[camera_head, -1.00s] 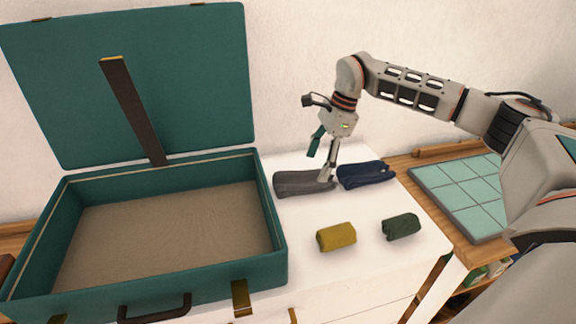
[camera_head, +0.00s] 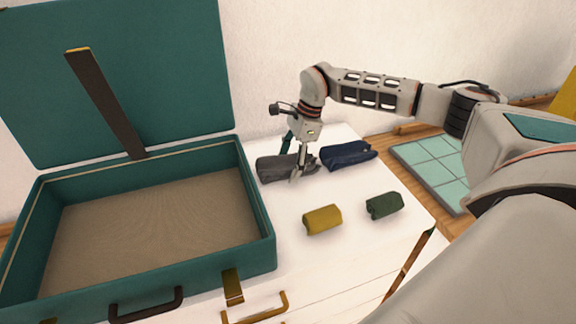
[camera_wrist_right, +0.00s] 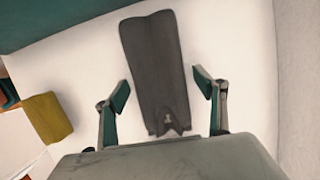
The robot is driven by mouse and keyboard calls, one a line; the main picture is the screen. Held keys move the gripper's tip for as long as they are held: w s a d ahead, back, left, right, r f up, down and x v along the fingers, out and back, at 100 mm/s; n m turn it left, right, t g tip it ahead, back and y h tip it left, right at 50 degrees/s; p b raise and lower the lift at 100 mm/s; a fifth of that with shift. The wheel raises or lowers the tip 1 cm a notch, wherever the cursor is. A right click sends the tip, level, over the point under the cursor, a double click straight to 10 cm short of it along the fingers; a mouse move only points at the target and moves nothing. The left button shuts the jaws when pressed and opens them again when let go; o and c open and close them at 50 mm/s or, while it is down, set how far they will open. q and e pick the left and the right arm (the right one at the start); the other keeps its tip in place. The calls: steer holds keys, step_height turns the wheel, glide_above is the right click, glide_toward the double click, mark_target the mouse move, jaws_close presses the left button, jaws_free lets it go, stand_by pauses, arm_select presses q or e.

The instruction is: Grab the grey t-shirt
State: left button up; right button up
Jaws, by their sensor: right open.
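The grey t-shirt (camera_head: 275,168) is a dark grey folded roll lying on the white dresser top, just right of the suitcase. My right gripper (camera_head: 297,160) is over its right end in the head view and hides part of it. In the right wrist view the grey t-shirt (camera_wrist_right: 157,75) lies lengthwise ahead, its near end between the spread fingers of the right gripper (camera_wrist_right: 162,90). The fingers are open, one on each side, with a gap to the cloth. My left gripper is not in view.
An open teal suitcase (camera_head: 258,225) stands at left, empty inside. A navy folded garment (camera_head: 348,154) lies right of the grey one. A mustard roll (camera_head: 322,219) and a dark green roll (camera_head: 384,205) lie nearer the front. A white wall is behind.

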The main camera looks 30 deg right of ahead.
steer(key=c, duration=1.3)
steer(key=shift+r, duration=0.15)
